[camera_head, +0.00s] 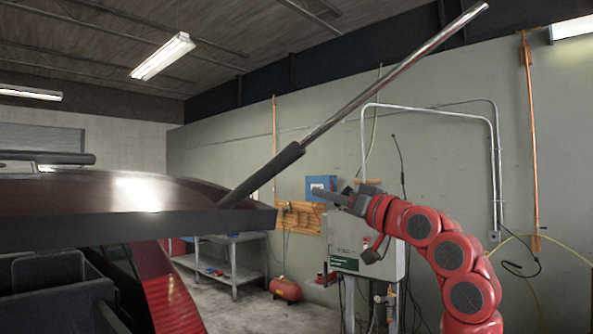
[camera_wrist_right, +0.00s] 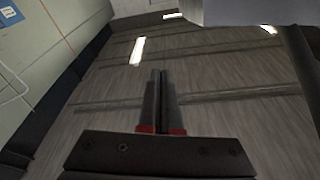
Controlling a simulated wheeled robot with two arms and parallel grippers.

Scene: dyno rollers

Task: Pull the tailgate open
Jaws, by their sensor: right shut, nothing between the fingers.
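A dark red, glossy car panel with a thick dark edge (camera_head: 130,195) spans the left of the head view, roughly level. I cannot tell whether it is the tailgate or the roof. A gas strut (camera_head: 300,146), black below and chrome above, slants from near the panel's right end up to the top right. My right gripper (camera_head: 318,194) is right of the panel, apart from it, its fingers toward the left. In the right wrist view its two fingers (camera_wrist_right: 160,75) are together with nothing between them. My left gripper is out of view.
Dark seats or bins (camera_head: 55,290) and a red slanted body part (camera_head: 168,290) lie below the panel. Behind stand a grey metal shelf (camera_head: 232,265), a red tank (camera_head: 285,289) and a grey cabinet (camera_head: 345,250). Open floor shows between the car and the cabinet.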

